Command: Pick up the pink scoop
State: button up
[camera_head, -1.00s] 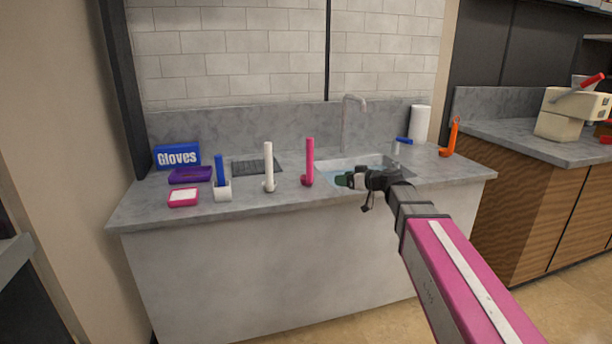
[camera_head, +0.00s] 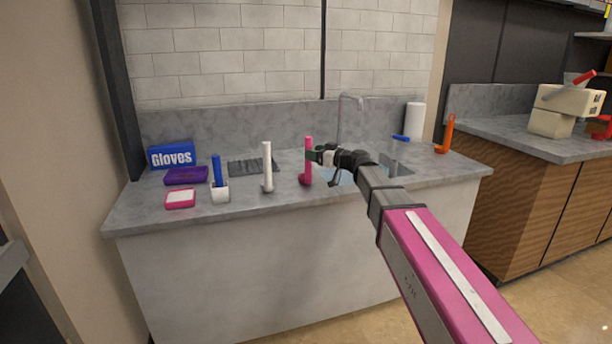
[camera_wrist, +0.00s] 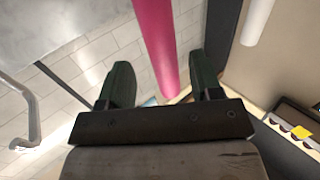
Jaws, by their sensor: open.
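The pink scoop (camera_head: 307,165) stands upright on the grey counter, its handle pointing up and its bowl at the bottom. My gripper (camera_head: 312,156) is at the upper part of its handle in the head view and overlaps it there. In the wrist view the pink handle (camera_wrist: 157,45) runs between and beyond the two dark green fingers of my open gripper (camera_wrist: 162,85). There is a gap on each side of it, and I see no contact. The scoop's bowl is outside the wrist view.
A white scoop (camera_head: 267,168) stands just left of the pink one, and shows at the wrist view's upper right (camera_wrist: 257,20). Further left are a blue scoop (camera_head: 216,172), a purple tray (camera_head: 187,176) and a glove box (camera_head: 172,157). The sink and faucet (camera_head: 341,118) are behind my arm.

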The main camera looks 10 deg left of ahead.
jog(key=x, duration=0.4)
jog(key=shift+a, duration=0.45)
grip_shut()
jog(key=shift+r, duration=0.1)
